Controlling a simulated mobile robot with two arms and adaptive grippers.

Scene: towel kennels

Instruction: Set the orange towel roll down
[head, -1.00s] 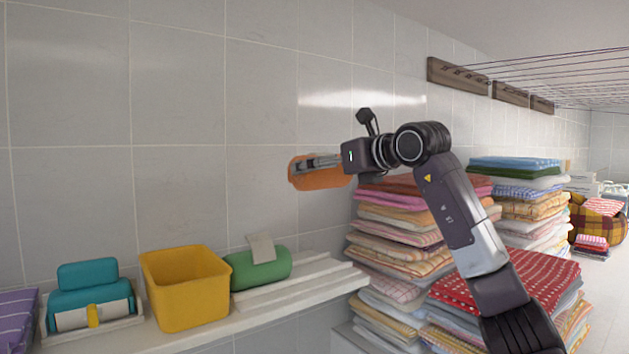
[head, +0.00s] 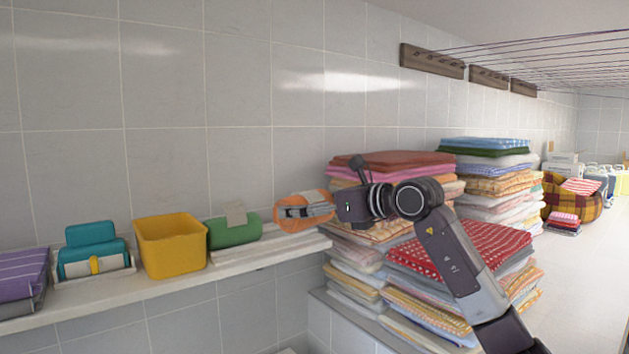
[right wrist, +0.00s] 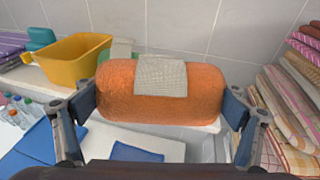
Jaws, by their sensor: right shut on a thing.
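The orange towel roll (head: 291,227) has a pale band around it. My right gripper (head: 298,211) is shut on it, and it hangs level at the right end of the wall shelf (head: 110,293), close above the white slats. In the right wrist view the orange roll (right wrist: 120,98) lies across between the two finger pads of the right gripper (right wrist: 160,106), one at each end. Its underside is hidden, so I cannot tell whether it touches the slats. My left gripper is not in view.
A green roll (head: 233,233) lies left of the orange roll, then a yellow bin (head: 172,252), a teal holder (head: 92,240) and purple folded towels (head: 22,280). Tall stacks of folded towels (head: 395,165) stand close on the right. The slats' front part looks bare.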

